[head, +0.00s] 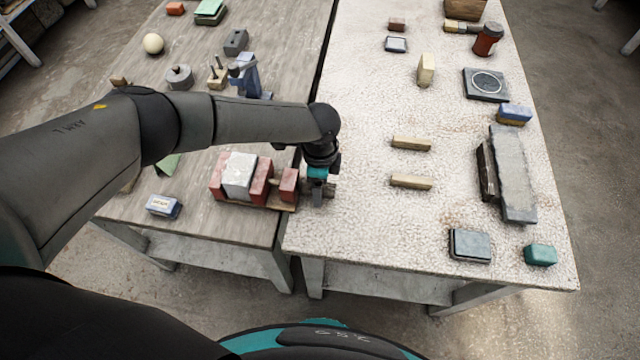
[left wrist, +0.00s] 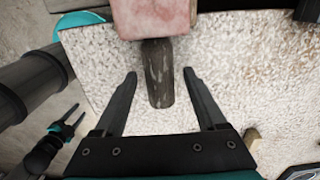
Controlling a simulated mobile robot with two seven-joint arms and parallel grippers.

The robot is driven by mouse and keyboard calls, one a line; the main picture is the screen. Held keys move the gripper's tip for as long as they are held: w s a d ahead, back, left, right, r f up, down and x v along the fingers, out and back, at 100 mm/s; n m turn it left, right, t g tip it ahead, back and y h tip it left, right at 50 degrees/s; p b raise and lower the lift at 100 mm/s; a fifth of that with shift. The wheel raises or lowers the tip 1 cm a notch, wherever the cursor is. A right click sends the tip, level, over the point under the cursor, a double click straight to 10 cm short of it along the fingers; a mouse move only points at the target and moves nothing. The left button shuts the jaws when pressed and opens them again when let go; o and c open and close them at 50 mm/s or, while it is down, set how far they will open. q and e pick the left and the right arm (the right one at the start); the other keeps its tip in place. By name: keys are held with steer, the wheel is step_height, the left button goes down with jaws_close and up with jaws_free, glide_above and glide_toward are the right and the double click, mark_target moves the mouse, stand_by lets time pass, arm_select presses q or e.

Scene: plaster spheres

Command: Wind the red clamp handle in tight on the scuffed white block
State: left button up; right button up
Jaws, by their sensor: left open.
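The clamp's red jaws (head: 217,176) sit near the front edge of the left table, with the scuffed white block (head: 239,175) between them. A separate red end block (head: 289,184) stands at the clamp's right end. In the left wrist view this pinkish-red block (left wrist: 150,14) has a dark, worn round bar (left wrist: 158,75) sticking out of it. My left gripper (head: 318,195) is at that right end. Its open fingers (left wrist: 158,74) lie either side of the bar, with gaps on both sides. A small, dark gripper (left wrist: 78,113), apparently my right one, shows at lower left in the wrist view.
My left arm crosses above the left table. A blue-white box (head: 163,206) lies left of the clamp. A narrow gap separates the tables. On the right table, two pale wooden bars (head: 411,144) lie right of my gripper, with clear surface between.

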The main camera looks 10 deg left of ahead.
arm_select(q)
steer(key=shift+c, duration=0.2)
jaws_close()
stand_by(0.5)
